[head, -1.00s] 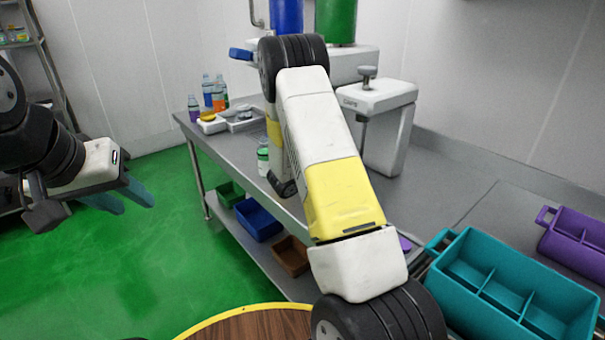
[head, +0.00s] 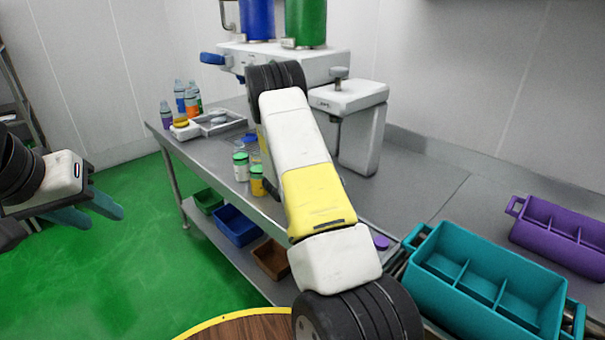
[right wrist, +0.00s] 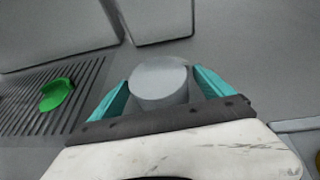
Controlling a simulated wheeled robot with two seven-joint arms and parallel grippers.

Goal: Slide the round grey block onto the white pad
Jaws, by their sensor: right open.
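The round grey block (right wrist: 158,84) shows in the right wrist view, between the two teal fingers of my right gripper (right wrist: 161,76). The gripper is open around it; I cannot tell whether either finger touches it. In the head view, my right arm hides this gripper and the block. I cannot make out the white pad in either view. My left gripper (head: 95,208) is at the left of the head view, over the green floor, with its teal fingers apart and empty.
A ribbed grate with a green piece (right wrist: 56,94) lies left of the block. On the steel table stand a white press (head: 349,97), several bottles (head: 190,103), jars (head: 241,167), a teal crate (head: 484,283) and a purple crate (head: 557,233). Bare table lies right of the press.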

